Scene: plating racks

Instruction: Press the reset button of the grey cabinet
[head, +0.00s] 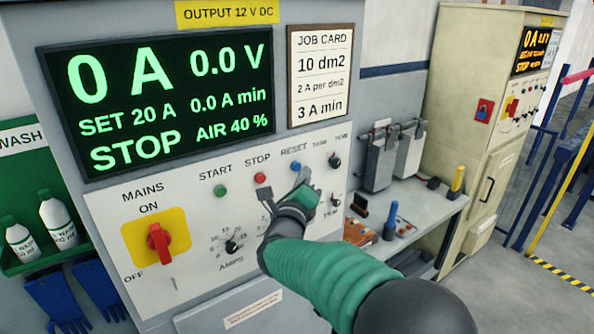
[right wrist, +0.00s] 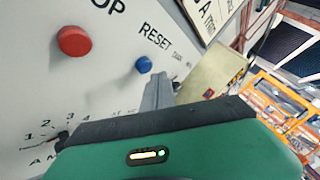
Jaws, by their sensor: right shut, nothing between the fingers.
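The grey cabinet (head: 70,25) fills the left and middle of the head view. Its blue reset button (head: 295,165) sits under the word RESET, right of the red stop button (head: 260,178) and the green start button (head: 220,191). My right gripper (head: 303,178) is shut and empty, just below and right of the reset button. In the right wrist view the reset button (right wrist: 144,65) is fully visible, just above and left of the gripper's fingertips (right wrist: 160,80); I cannot tell the exact gap. My left gripper is not in view.
A red mains switch (head: 158,240) and dark knobs share the panel. The display (head: 160,90) reads STOP, 0 A and 0.0 V. A bench (head: 425,205) with tools stands to the right, then a cream cabinet (head: 460,75). A green bottle shelf (head: 25,150) is at left.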

